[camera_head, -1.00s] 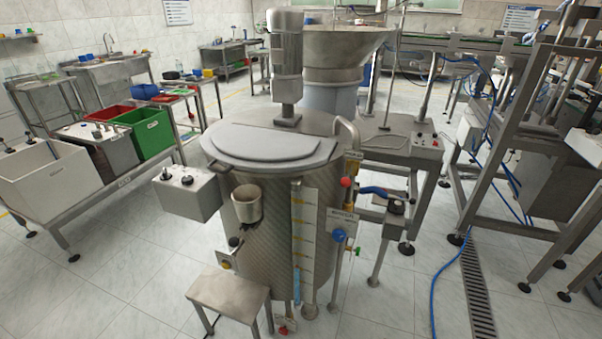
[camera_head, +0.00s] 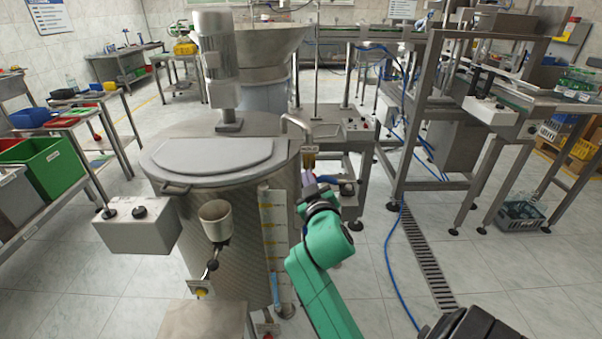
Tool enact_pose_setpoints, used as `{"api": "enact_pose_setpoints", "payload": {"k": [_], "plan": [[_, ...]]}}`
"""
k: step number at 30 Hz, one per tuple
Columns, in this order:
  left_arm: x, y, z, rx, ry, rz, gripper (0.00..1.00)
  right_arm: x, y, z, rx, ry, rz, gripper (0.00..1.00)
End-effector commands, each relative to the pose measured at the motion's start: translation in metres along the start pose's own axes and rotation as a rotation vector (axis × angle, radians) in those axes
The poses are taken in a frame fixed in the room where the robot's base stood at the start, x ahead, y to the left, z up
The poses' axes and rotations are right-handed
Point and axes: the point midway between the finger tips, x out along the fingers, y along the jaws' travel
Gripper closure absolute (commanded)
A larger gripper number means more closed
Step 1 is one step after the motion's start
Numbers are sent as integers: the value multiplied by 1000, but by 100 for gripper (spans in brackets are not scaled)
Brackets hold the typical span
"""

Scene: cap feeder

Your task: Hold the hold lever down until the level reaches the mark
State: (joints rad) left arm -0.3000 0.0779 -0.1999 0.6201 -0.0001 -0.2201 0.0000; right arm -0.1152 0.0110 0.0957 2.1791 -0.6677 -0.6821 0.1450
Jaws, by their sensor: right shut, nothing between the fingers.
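The steel tank (camera_head: 240,190) stands in the middle, with a level gauge strip (camera_head: 271,228) on its front right. Blue liquid (camera_head: 274,287) shows low in the gauge, below several yellow marks. My right gripper (camera_head: 308,184) is shut and empty at the tank's right side, in front of the fittings there. A blue lever handle (camera_head: 328,179) shows just beyond it. My green arm and gripper hide most of the fittings, so I cannot tell whether the gripper touches a lever. A black-knobbed lever (camera_head: 212,266) sits on the tank's lower front. My left gripper is not in view.
A grey control box (camera_head: 138,228) sticks out left of the tank, and a small steel step (camera_head: 205,320) stands in front. A blue hose (camera_head: 388,262) and a floor drain (camera_head: 425,255) lie to the right. The floor between is clear.

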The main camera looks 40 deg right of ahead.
Motion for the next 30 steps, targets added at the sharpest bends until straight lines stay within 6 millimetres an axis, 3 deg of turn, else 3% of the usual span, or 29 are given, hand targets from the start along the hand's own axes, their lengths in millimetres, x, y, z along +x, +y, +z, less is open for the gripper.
{"api": "enact_pose_setpoints", "payload": {"k": [7, 18, 24, 30], "plan": [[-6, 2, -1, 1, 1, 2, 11, 21, 0, -2, -2, 0, -1, 100], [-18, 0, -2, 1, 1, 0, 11, 101, 0, -1, -1, -2, -1, 100], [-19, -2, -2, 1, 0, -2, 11, 90, -2, 32, 0, -4, -4, 100], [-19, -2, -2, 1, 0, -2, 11, 87, -1, 39, 0, -1, -3, 100]]}}
